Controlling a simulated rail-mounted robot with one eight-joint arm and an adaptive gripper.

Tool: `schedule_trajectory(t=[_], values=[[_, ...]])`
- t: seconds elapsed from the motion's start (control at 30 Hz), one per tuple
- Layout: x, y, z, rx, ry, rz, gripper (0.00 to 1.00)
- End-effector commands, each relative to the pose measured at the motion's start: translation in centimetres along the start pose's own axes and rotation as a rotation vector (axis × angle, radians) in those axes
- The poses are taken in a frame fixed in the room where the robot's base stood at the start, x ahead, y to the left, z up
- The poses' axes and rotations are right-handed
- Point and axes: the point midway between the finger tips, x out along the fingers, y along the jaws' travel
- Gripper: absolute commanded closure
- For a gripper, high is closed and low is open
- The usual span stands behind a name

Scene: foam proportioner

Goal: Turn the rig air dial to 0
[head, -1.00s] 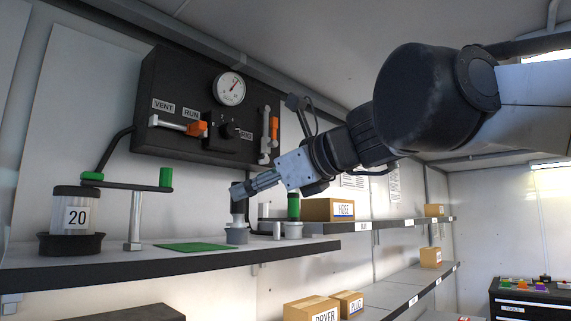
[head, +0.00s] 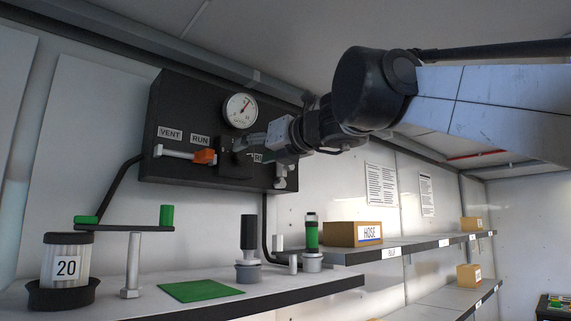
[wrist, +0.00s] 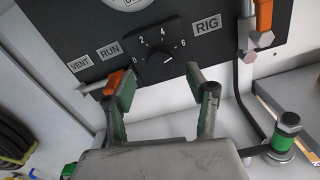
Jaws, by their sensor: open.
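Contact is not visible. In the head view my gripper (head: 250,143) is in front of the panel and largely hides the dial.
An orange-tipped lever (head: 204,156) sits left of the dial, close to my left finger. A second lever (wrist: 264,15) is at the right. A pressure gauge (head: 240,110) is above.

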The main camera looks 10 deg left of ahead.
Motion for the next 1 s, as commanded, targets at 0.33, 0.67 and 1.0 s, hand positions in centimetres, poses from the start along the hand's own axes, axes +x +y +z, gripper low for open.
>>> schedule_trajectory(t=[0.33,0.67,1.0], values=[[3.8,0.0,0.0,-0.001,0.0,0.0,0.48],[4.1,0.0,0.0,-0.001,0.0,0.0,0.48],[4.1,0.0,0.0,-0.001,0.0,0.0,0.91]])
